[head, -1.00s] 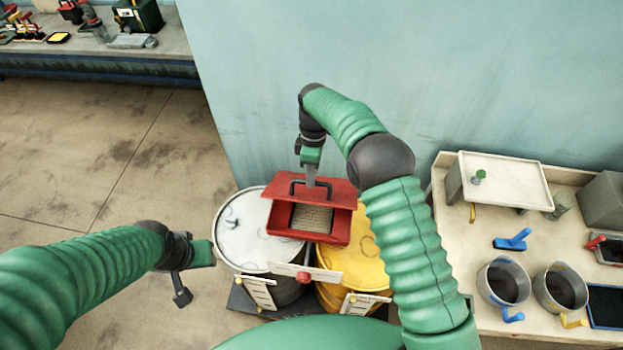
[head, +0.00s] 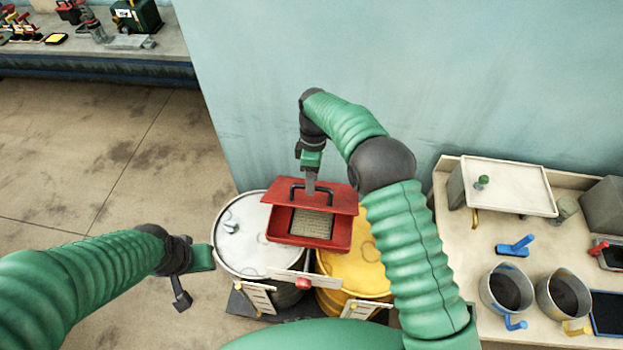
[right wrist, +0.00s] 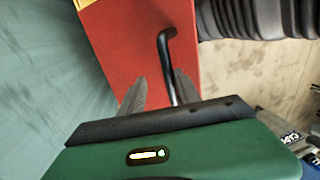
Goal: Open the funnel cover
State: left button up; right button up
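The red funnel (head: 305,241) sits across the tops of two drums. Its red cover (head: 342,196) is raised and tilted back at the far side, and the mesh inside shows. A black handle (head: 327,185) is on the cover. My right gripper (head: 310,188) is at this handle. In the right wrist view, its fingers (right wrist: 160,88) stand apart on either side of the black handle (right wrist: 165,50), with a gap left between them. My left gripper (head: 204,257) hangs left of the white-topped drum, away from the funnel; its fingers do not show clearly.
The white-topped drum (head: 240,255) and the yellow drum (head: 350,278) stand side by side by the wall (head: 420,80). A bench (head: 480,245) with pots and a tray is at right. Another bench (head: 165,48) with tools is at back left. Open floor lies left.

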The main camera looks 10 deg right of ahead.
jog(key=shift+r, duration=0.1)
jog(key=shift+w+r+b, duration=0.2)
jog(key=shift+r+b, duration=0.1)
notch_tip(320, 180, up, 16)
jog(key=w+p, duration=0.2)
jog(key=w, duration=0.1)
jog(key=shift+d+f, duration=0.15)
jog(key=shift+d, duration=0.3)
jog(key=shift+s, duration=0.1)
